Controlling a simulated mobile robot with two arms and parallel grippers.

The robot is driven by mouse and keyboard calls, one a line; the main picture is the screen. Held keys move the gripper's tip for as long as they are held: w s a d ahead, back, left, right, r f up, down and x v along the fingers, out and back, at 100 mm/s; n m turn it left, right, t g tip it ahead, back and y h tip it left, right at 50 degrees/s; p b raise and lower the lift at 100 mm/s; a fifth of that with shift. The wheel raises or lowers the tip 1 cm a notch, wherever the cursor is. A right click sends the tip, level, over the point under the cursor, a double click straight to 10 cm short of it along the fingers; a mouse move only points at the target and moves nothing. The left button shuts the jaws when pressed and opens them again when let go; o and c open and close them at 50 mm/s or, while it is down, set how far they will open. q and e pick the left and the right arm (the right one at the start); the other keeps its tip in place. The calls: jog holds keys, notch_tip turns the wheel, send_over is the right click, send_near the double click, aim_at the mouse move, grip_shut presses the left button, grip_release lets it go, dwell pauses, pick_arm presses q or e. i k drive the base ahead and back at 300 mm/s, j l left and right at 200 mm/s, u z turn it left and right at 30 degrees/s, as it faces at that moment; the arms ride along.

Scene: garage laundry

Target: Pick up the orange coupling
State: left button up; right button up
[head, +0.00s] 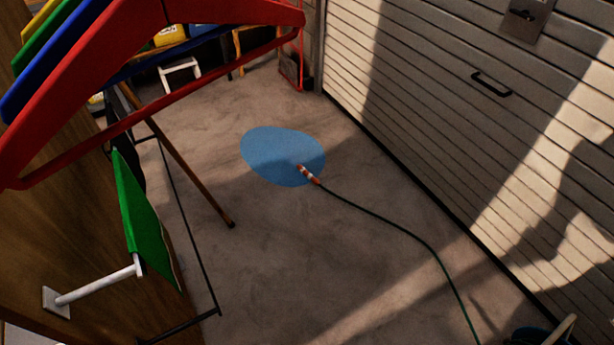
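The orange coupling (309,174), with a pale band around it, is at the end of a dark green hose (403,229). It lies on the floor at the lower right edge of a blue round patch (270,152), its tip over the patch. Neither of my grippers shows in the head view, so I cannot see whether they are open or shut.
Red, blue, green and yellow hangers (150,105) hang close at the upper left. A green cloth (143,220) hangs by a white peg (95,284). A brown stick (190,178) leans there. A slatted garage door (440,120) bounds the right. The concrete floor between is largely clear.

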aim_at(316, 182)
jog(key=z, duration=2.6)
jog(key=u, duration=2.6)
jog(key=z, duration=0.45)
jog(key=i+z, duration=0.1)
jog(key=z, duration=0.35)
jog(key=i+z, duration=0.1)
jog(key=z, duration=0.85)
jog(key=i+z, duration=0.1)
jog(key=z, duration=0.8)
jog(key=i+j+z, duration=0.1)
jog(key=z, duration=0.35)
jog(key=j+z, duration=0.1)
jog(key=z, duration=0.35)
